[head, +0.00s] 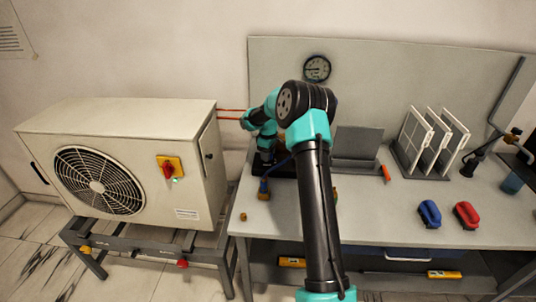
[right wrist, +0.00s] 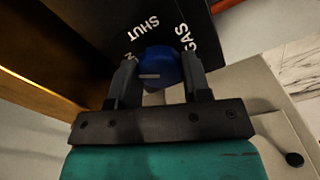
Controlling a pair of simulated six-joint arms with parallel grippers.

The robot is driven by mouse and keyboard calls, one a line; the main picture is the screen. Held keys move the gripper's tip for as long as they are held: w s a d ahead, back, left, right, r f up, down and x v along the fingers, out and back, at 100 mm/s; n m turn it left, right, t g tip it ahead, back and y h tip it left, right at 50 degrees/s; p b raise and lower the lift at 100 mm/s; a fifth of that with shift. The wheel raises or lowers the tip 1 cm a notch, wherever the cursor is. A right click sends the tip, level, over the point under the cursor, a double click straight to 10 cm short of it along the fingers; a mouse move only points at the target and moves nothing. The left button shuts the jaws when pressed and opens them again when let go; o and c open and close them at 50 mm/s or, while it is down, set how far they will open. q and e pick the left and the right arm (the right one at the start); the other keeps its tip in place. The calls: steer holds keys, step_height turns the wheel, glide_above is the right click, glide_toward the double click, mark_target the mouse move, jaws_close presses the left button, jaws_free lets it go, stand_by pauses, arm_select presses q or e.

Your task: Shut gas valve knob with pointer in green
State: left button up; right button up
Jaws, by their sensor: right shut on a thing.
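A blue knob (right wrist: 160,62) sits on a black panel (right wrist: 98,24) in the right wrist view. White letters beside it read SHUT and GAS; another label is mostly hidden behind a finger. My right gripper (right wrist: 159,76) has one finger on each side of the knob and is shut on it. In the head view my right arm hides the knob. A round gauge (head: 317,68) hangs on the grey backboard; its dark pointer leans left, but its coloured bands are too small to tell. My left gripper is not in view.
A beige outdoor unit (head: 150,135) with a fan and a red-yellow switch (head: 169,168) stands left of the workbench (head: 385,215).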

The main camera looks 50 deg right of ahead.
steer(key=m, duration=1.2)
stand_by(0.3)
stand_by(0.3)
steer(key=o, duration=0.9)
steer(key=shift+o, duration=0.2)
steer(key=shift+r, duration=0.1)
step_height(320, 180, up, 17)
steer(key=shift+r, duration=0.15)
